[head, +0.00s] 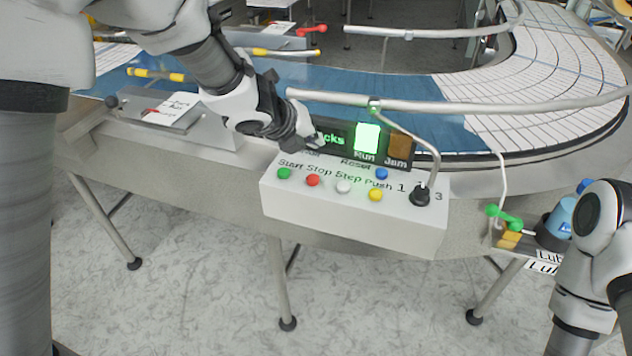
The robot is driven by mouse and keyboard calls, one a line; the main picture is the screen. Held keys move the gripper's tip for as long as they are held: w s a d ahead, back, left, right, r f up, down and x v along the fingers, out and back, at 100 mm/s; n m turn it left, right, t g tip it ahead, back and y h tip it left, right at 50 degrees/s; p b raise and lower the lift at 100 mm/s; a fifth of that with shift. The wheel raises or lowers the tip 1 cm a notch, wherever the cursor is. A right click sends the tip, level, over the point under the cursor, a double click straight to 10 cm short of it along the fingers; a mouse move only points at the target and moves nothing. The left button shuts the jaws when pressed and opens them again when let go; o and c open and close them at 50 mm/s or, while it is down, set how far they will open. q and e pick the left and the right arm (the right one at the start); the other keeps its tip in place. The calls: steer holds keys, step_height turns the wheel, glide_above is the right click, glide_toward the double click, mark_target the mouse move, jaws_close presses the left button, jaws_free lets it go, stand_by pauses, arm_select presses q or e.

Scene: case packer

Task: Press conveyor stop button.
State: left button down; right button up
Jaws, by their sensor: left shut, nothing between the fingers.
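The white control box (300,209) is fixed to the front of the conveyor. The red button (313,180) sits on its top face, by the printed word "Stop". My left gripper (312,145) is shut and empty. In the picture it is just above the red button, over the back edge of the box, apart from the button. It hides part of the display and some lettering. My right gripper is out of view; only part of my right arm shows at the lower right.
Green (284,173), white (343,187), yellow (376,195) and blue (381,174) buttons and a black selector knob (420,196) share the box. The "Run" lamp (367,138) glows green beside the orange "Jam" lamp (399,147). A grey rail (470,106) runs behind.

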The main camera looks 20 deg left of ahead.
mark_target(310, 178)
arm_select(q)
steer(key=f+b, duration=0.3)
steer(key=s+f+b, duration=0.1)
steer(key=f, duration=0.1)
steer(key=shift+a+f, duration=0.15)
steer(key=shift+a, duration=0.2)
steer(key=shift+w+d+f+b, duration=0.1)
steer(key=shift+f+b, duration=0.2)
steer(key=shift+b, duration=0.2)
steer(key=shift+w+d+f, duration=0.1)
steer(key=shift+w+f, duration=0.1)
steer(key=shift+w, duration=0.05)
steer(key=shift+s+r, duration=0.2)
steer(key=shift+s, duration=0.1)
steer(key=shift+w+f, duration=0.1)
steer(key=shift+w, duration=0.05)
steer(key=shift+f+b, duration=0.4)
steer(key=shift+b, duration=0.1)
